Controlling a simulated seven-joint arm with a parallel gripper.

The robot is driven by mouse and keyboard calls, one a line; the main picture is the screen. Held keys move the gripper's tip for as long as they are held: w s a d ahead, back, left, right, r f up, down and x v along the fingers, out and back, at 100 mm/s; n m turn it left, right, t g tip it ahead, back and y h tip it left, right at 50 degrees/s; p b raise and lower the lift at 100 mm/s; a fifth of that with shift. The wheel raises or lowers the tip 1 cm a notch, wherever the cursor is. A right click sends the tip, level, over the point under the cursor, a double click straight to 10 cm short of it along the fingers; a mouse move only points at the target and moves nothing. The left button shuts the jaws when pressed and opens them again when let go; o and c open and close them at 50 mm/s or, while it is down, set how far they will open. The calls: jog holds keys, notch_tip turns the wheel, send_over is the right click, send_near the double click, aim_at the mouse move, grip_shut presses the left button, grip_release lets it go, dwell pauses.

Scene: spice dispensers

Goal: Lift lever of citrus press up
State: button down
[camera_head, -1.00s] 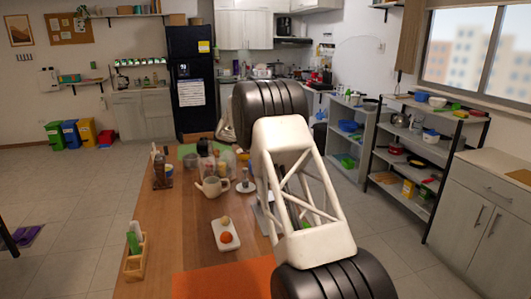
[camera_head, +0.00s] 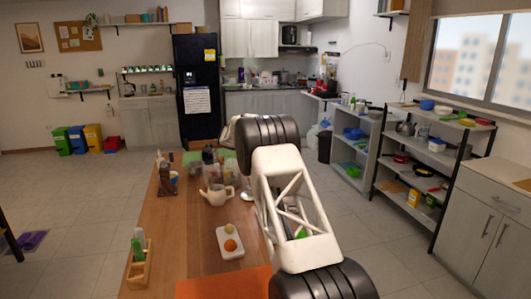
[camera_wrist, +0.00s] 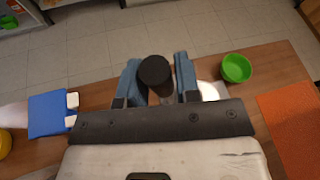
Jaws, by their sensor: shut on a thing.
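In the wrist view, a black cylindrical handle (camera_wrist: 154,70), seen end-on, appears to be the lever of the citrus press. My gripper (camera_wrist: 157,83) has its two blue-grey fingers on either side of this handle and is shut on it. The rest of the press is mostly hidden under the handle and my gripper, so the lever's angle cannot be told. In the head view, my white and black arm hides the gripper and the press.
In the wrist view, a green bowl (camera_wrist: 236,68) sits right of the handle, and a blue object (camera_wrist: 47,114) lies left.

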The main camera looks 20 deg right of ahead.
jog(key=shift+f, duration=0.15)
jog(key=c, duration=0.8)
grip_release()
jog(key=shift+v, duration=3.95)
jog(key=shift+s, duration=0.1)
